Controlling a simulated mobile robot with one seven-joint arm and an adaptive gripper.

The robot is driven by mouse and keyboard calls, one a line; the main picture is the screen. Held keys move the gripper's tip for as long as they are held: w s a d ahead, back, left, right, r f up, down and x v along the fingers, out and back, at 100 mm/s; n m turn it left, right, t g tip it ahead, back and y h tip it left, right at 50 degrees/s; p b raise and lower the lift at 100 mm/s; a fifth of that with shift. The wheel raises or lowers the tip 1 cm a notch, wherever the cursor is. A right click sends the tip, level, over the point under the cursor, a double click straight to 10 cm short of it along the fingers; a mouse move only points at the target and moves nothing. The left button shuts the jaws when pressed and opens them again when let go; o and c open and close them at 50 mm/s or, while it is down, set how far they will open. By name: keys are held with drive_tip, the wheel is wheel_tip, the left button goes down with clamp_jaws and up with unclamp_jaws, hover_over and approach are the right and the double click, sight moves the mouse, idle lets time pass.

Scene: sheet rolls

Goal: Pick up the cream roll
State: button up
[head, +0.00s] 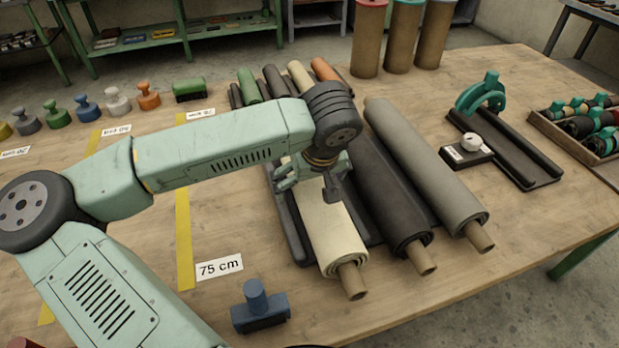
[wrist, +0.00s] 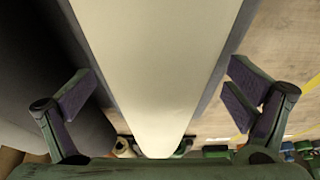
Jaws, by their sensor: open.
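The cream roll (head: 328,228) lies in a dark cradle on the wooden table, its brown core sticking out at the near end. My gripper (head: 310,180) is over the roll's upper half, pointing down, and my wrist hides part of the roll. In the wrist view the cream roll (wrist: 158,55) runs between the two spread fingers of my gripper (wrist: 158,92), with a gap on each side. I cannot tell exactly how far the fingertips reach down beside it. The gripper is open and holds nothing.
A black roll (head: 390,200) lies close to the right of the cream roll, then a grey roll (head: 425,165). The black roll (wrist: 45,60) is near the left finger in the wrist view. A blue stamp-like tool (head: 259,308) and a "75 cm" label (head: 219,267) are at the left front.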

drive_tip(key=shift+c, duration=0.6)
drive_tip(key=c, duration=1.9)
drive_tip(key=shift+w+r, duration=0.1)
